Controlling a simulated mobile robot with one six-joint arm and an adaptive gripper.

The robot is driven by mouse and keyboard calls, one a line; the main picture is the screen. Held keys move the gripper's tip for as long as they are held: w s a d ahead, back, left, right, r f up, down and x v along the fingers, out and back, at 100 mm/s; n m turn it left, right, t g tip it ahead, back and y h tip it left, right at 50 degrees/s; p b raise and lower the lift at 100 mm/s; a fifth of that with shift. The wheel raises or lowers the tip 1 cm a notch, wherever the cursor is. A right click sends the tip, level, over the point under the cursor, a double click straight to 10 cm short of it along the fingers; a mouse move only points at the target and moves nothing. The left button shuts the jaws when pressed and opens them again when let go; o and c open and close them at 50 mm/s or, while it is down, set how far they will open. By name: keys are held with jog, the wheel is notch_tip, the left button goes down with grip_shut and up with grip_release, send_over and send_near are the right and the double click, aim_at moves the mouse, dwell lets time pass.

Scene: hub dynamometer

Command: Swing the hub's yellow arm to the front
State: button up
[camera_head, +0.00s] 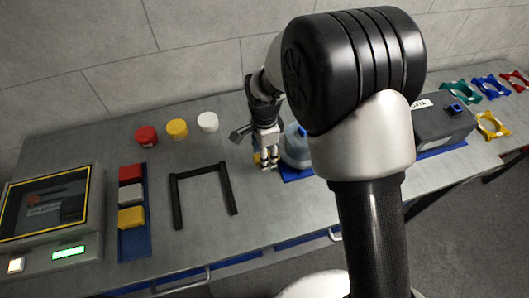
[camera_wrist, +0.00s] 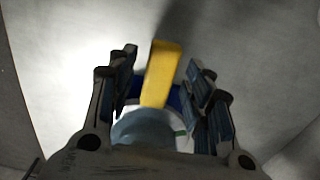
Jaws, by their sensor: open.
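The hub (camera_head: 294,147) is a rounded grey-blue body on a blue base plate (camera_head: 290,175), partly hidden behind my arm in the head view. It also shows at the bottom middle of the wrist view (camera_wrist: 146,127). Its yellow arm (camera_wrist: 161,73) sticks out away from the hub and lies between my fingers in the wrist view. In the head view a bit of the yellow arm (camera_head: 257,158) shows beside my fingers. My gripper (camera_head: 268,163) points down at the hub's left side. Its fingers (camera_wrist: 161,95) are apart, one on each side of the yellow arm, with gaps visible.
A black U-shaped frame (camera_head: 202,172) lies left of the hub. Red (camera_head: 146,136), yellow (camera_head: 177,128) and white (camera_head: 207,122) round pieces stand behind it. A blue tray (camera_head: 134,240) with coloured blocks and a screen console (camera_head: 50,215) are farther left. A dark box (camera_head: 440,124) stands right.

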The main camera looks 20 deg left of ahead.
jog(key=shift+c, duration=0.3)
grip_shut()
dwell(0.3)
